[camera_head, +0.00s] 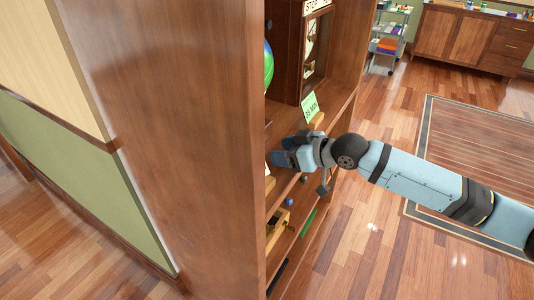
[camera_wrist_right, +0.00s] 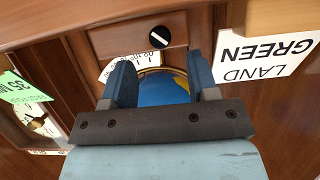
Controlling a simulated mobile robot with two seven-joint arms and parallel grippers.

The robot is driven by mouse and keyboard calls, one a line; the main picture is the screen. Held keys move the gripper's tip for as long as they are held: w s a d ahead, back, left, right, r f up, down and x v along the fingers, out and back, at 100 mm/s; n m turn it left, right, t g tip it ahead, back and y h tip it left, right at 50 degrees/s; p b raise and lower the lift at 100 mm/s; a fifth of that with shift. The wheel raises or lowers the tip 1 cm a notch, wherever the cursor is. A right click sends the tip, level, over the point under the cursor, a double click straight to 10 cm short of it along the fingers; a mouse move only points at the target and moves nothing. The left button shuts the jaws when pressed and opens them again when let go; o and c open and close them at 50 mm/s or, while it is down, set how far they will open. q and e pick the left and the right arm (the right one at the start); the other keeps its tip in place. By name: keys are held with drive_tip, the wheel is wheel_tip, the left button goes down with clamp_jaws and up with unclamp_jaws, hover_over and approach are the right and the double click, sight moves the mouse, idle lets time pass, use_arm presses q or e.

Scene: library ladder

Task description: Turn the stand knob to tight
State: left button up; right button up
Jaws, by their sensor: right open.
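A round black knob with a white line across it (camera_wrist_right: 159,37) sits on a wooden block in the right wrist view. The line runs diagonally. My right gripper (camera_wrist_right: 160,68) is open, its two blue fingers apart and nothing held between them. The knob shows beyond the fingertips, apart from them. Part of a blue and yellow globe (camera_wrist_right: 163,90) shows between the fingers, partly hidden by the gripper. In the head view my right gripper (camera_head: 284,159) reaches into the wooden bookcase at shelf height; the knob cannot be made out there. My left gripper is not in view.
The tall bookcase side panel (camera_head: 180,130) hides much of the shelves. A green card (camera_head: 310,107) stands above my gripper. An upside-down "GREEN LAND" card (camera_wrist_right: 266,55) is right of the fingers. A white label (camera_wrist_right: 128,68) is partly hidden by the left finger.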

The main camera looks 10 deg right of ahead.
sight(267, 161)
drive_tip(key=x, duration=0.5)
drive_tip(key=shift+w+a+b, duration=0.1)
drive_tip(key=shift+b, duration=0.2)
drive_tip(key=c, duration=0.9)
drive_tip(key=shift+r+m+g+p, duration=0.1)
drive_tip(key=shift+m+g+p, duration=0.2)
drive_tip(key=shift+p, duration=0.35)
drive_tip(key=o, duration=0.9)
